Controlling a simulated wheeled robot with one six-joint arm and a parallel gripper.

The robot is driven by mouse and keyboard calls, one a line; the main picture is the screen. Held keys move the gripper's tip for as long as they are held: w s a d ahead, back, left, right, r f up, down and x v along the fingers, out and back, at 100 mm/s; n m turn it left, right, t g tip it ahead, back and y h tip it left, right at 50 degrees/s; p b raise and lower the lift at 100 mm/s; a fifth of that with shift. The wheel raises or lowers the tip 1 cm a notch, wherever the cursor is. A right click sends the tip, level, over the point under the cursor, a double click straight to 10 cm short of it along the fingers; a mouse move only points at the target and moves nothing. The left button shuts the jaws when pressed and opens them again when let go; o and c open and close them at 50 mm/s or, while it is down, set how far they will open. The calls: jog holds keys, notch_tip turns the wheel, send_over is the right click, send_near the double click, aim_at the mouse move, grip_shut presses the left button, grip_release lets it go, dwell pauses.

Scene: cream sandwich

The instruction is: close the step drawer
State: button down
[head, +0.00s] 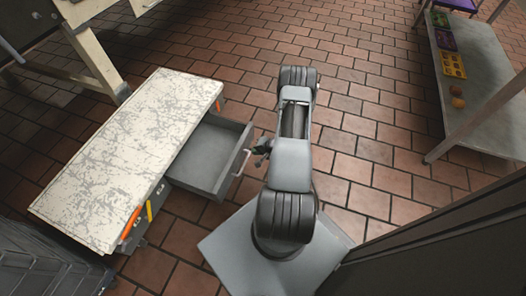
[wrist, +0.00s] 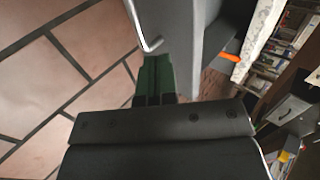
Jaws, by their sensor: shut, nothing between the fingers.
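The step drawer (head: 208,158) is a grey, empty open tray. It sticks out from the right side of a low step with a worn white top (head: 125,155). A pale bar handle (head: 242,162) is on its front. My gripper (head: 262,149) is just outside the drawer front, close to the handle; whether it touches is unclear. In the wrist view my dark green fingers (wrist: 154,66) are together and empty. The grey drawer panel (wrist: 190,30) and the curved handle (wrist: 147,42) are just beyond the fingertips.
An orange object (head: 131,222) and a yellow object (head: 149,211) are at the step's near end. A dark crate (head: 40,262) stands at the lower left. A low grey shelf (head: 475,90) with colored trays is at the right. Brick-tiled floor (head: 370,130) is clear between.

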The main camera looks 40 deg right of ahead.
aim_at(241, 149)
jog(key=w, duration=0.1)
jog(key=w+a+f+b, duration=0.1)
jog(key=w, duration=0.1)
jog(key=shift+a+f, duration=0.2)
jog(key=shift+a, duration=0.1)
jog(key=shift+w+a+b, duration=0.3)
jog(key=shift+w+b, duration=0.05)
jog(key=shift+w, duration=0.25)
jog(key=shift+w+a+r, duration=0.1)
jog(key=shift+w+r, duration=0.05)
jog(key=shift+w, duration=0.1)
jog(key=shift+w, duration=0.1)
